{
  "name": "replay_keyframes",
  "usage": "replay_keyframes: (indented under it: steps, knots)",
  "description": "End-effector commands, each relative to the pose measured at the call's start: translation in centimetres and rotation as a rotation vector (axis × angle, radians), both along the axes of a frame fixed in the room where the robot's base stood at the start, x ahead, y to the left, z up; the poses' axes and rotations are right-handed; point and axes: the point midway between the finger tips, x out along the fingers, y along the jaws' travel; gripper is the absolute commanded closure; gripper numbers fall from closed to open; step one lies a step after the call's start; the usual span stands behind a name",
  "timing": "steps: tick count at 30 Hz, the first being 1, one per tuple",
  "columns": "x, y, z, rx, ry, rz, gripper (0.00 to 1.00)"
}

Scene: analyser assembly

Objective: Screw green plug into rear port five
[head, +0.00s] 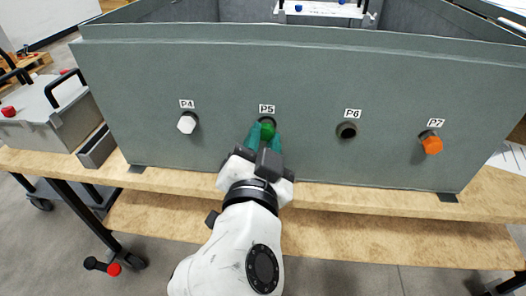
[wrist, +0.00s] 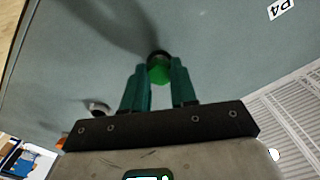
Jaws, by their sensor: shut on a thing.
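My gripper (head: 264,136) is at the port labelled P5 (head: 267,109) on the grey panel (head: 225,75). Its teal fingers are shut on the green plug (head: 267,129), which is at the port mouth. In the wrist view the green plug (wrist: 159,70) lies between the fingertips (wrist: 160,82), with a dark ring at its far end against the panel. I cannot tell how deep the plug sits in the port.
A white plug (head: 187,123) is in port P4 and an orange plug (head: 431,143) in P7. The grey box stands on a wooden bench (head: 340,204). A grey case (head: 45,115) with black handles stands to the left.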

Motion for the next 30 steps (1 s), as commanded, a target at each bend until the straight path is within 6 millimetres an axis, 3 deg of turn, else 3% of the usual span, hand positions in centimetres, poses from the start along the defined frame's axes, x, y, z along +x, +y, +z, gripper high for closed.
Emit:
replay_keyframes:
  steps: [30]
  knots:
    - [-0.04, 0.07, -0.03, 0.618, -0.03, 0.001, 1.0]
